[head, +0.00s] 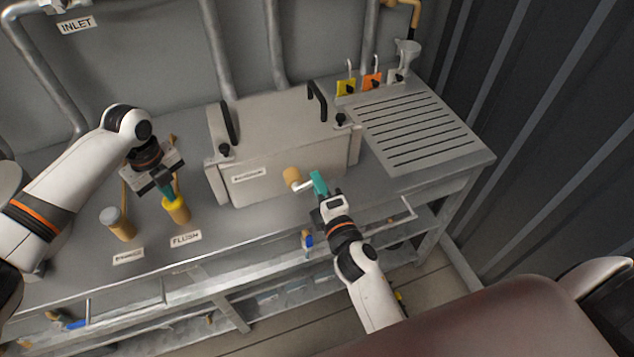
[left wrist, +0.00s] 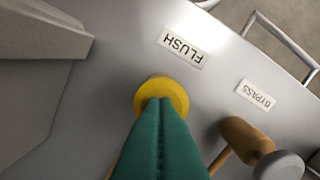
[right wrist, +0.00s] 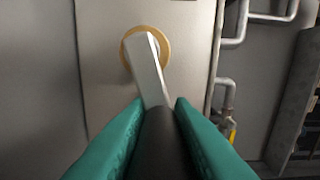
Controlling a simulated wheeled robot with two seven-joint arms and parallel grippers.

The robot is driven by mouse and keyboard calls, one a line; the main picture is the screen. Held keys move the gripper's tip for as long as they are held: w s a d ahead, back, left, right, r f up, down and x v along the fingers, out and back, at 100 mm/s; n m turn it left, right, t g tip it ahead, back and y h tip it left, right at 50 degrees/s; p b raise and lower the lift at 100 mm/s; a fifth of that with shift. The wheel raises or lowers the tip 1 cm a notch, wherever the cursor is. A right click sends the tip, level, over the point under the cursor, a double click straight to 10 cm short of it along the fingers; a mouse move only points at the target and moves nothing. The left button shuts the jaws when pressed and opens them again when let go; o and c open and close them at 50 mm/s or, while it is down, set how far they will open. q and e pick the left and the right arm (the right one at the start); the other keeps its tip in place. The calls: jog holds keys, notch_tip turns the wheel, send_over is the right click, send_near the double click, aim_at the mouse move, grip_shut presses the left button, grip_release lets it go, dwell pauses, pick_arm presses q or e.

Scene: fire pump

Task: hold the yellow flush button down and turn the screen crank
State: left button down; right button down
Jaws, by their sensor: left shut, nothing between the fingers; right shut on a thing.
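The yellow flush button (head: 173,202) tops a tan post behind the FLUSH label (head: 186,238). My left gripper (head: 169,193) is shut and empty, pointing down with its tips at the button. In the left wrist view its green fingers (left wrist: 160,110) cover part of the yellow button (left wrist: 165,88); how far the button is pressed cannot be told. The screen crank (head: 303,185) has a tan hub and a pale arm on the front of the metal box. My right gripper (head: 318,184) is shut on the crank's dark handle (right wrist: 158,140). The crank arm (right wrist: 148,70) leads up to the hub.
A grey-capped bypass post (head: 118,224) stands left of the flush post. The metal box (head: 270,150) has black handles and knobs. A slotted drain board (head: 420,130) lies right, with yellow and orange tags (head: 359,84) behind it. Pipes run up the wall.

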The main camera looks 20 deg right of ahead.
jog(key=shift+w+f+m, duration=0.1)
jog(key=shift+f+m, duration=0.1)
jog(key=shift+m, duration=0.65)
jog(key=shift+f+m, duration=0.2)
jog(key=shift+m, duration=0.65)
jog(key=c, duration=1.5)
grip_release()
jog(key=shift+o, duration=1)
jog(key=shift+f, duration=0.1)
notch_tip(320, 180, up, 10)
jog(key=shift+r, duration=0.1)
